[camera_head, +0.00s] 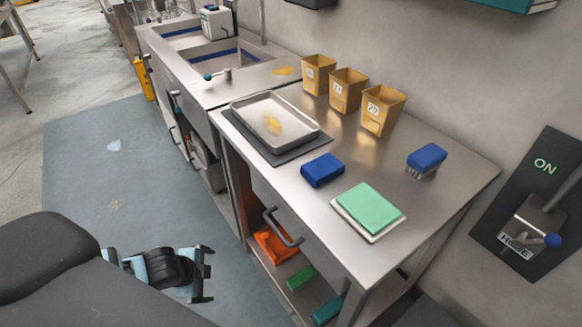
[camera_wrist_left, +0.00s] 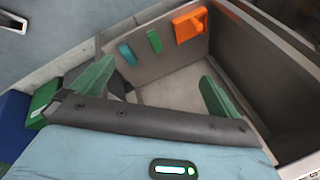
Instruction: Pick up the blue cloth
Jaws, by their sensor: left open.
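The blue cloth (camera_head: 323,170) looks like a small folded block. It lies on the steel counter (camera_head: 290,190) near its front edge, between the metal tray and the green cloth. My left gripper (camera_head: 207,275) is open and empty, low in front of the counter, well apart from the blue cloth. In the left wrist view, its two green fingers (camera_wrist_left: 155,88) are spread wide with nothing between them. I cannot make out the blue cloth for sure in that view. My right gripper is not in view.
A green cloth (camera_head: 368,208) lies on a white tray, with a blue brush (camera_head: 427,158) behind it. A metal tray (camera_head: 316,130) and yellow tubs (camera_head: 347,90) stand farther back. A drawer handle (camera_head: 284,228) juts out. Below, a shelf holds an orange thing (camera_head: 272,246).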

